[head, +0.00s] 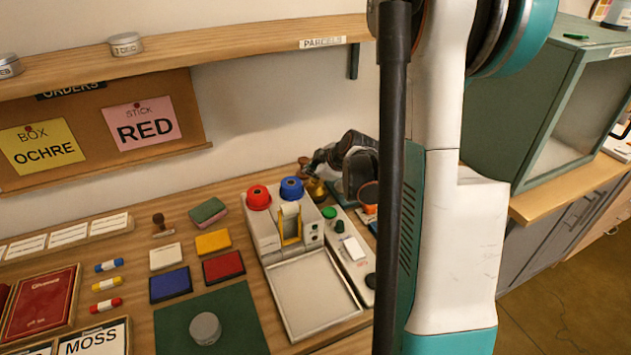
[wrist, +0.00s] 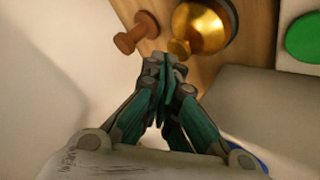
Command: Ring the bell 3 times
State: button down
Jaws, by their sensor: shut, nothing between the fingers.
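The brass bell (wrist: 200,27) sits on the wooden table near the wall, at the top of the wrist view. In the head view the bell (head: 316,189) is small and partly hidden by my gripper. My gripper (wrist: 164,66) is shut and empty, its fingertips together. In the wrist view the tips appear just below the knob and the bell; I cannot tell whether they touch. In the head view my gripper (head: 314,166) is over or beside the bell.
A wooden stamp (wrist: 137,33) stands close to the bell. A shelf (head: 220,50) runs above; a green cabinet (head: 545,110) stands right.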

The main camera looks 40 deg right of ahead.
aim_at(313, 181)
jog(key=shift+f+b, duration=0.5)
jog(key=shift+f, duration=0.05)
dwell(0.8)
jog(key=shift+r, duration=0.2)
jog(key=shift+r+p, duration=0.7)
jog(key=shift+r, duration=0.1)
jog(key=shift+r, duration=0.15)
jog(key=shift+r+p, duration=1.85)
jog(key=shift+r, duration=0.6)
jog(key=shift+f, duration=0.1)
